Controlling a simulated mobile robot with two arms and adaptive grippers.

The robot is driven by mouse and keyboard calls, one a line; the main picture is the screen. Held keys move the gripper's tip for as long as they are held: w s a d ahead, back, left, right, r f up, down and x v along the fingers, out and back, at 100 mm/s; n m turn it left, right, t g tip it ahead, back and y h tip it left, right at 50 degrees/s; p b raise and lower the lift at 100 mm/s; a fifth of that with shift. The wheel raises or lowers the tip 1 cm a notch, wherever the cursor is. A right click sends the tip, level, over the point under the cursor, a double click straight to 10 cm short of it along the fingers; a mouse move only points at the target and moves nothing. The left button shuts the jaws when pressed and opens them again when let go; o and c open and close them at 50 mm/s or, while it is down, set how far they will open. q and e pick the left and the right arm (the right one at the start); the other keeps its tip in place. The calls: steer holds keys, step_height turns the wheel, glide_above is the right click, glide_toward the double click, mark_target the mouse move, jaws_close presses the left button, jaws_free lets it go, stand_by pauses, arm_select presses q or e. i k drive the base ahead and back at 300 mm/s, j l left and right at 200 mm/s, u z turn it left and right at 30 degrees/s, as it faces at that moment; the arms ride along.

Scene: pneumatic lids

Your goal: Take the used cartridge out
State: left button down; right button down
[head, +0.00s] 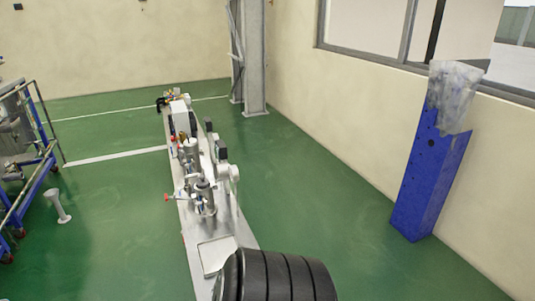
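A narrow metal bench (229,220) runs away from me down the middle of the head view. Grey and silver pneumatic units (203,195) stand along it, with small red handles on the left side. A white box-shaped unit (181,116) stands towards the far end. A flat pale plate (216,255) lies on the near part of the bench. The units are small in the picture, and I cannot tell which part is the used cartridge. The nearest end of the bench is partly hidden. Neither of my grippers shows in this view.
A tall blue bin (427,185) with a clear plastic liner (453,95) stands at the right wall. A blue-framed trolley (35,175) is at the left edge, with a grey pedestal (58,207) beside it. A metal column (253,60) stands behind.

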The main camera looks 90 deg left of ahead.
mark_target(203, 183)
steer(key=i+u, duration=0.2)
steer(key=u, duration=0.2)
steer(key=i+u, duration=0.15)
steer(key=u, duration=0.25)
steer(key=i+l+u, duration=0.1)
steer(key=u, duration=0.3)
steer(key=i+l+u, duration=0.2)
steer(key=u, duration=0.2)
steer(key=i+l+u, duration=0.2)
steer(key=u, duration=0.2)
